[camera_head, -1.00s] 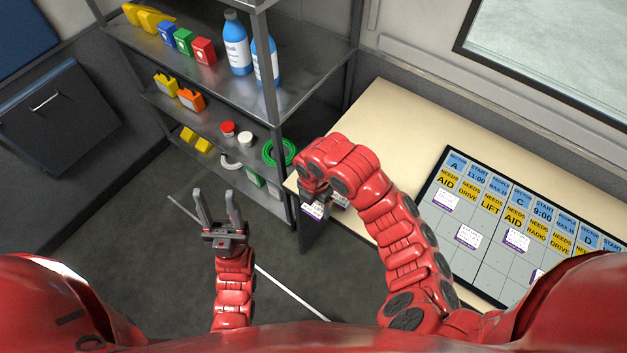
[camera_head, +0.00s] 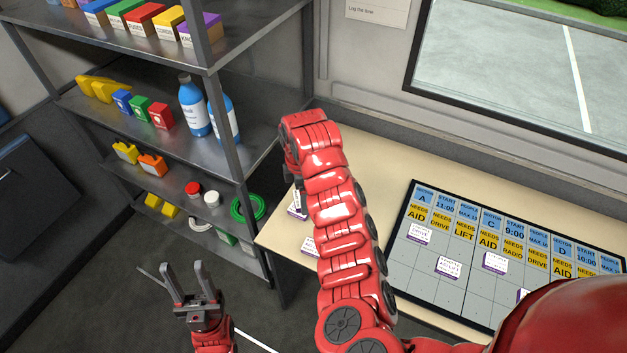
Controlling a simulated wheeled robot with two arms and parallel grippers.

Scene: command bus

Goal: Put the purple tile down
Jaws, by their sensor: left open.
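A white tile with a purple edge (camera_head: 297,204) shows at the left end of the desk, just below the wrist of my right arm. I cannot tell whether it is held or resting on the desk. Another such tile (camera_head: 310,246) lies near the desk's front edge, partly behind my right arm. My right gripper (camera_head: 291,178) is over the desk's left end; its fingers are mostly hidden by the wrist. My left gripper (camera_head: 186,270) is open and empty, low in front of the shelf. The board (camera_head: 478,308) carries several purple-edged tiles, one of them (camera_head: 448,267) in the left part.
The cream desk (camera_head: 385,165) is bare between my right arm and the window wall. A metal shelf (camera_head: 262,150) with blue bottles (camera_head: 195,108), coloured boxes and a green coil (camera_head: 246,207) stands at the left. Dark floor is open around my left gripper.

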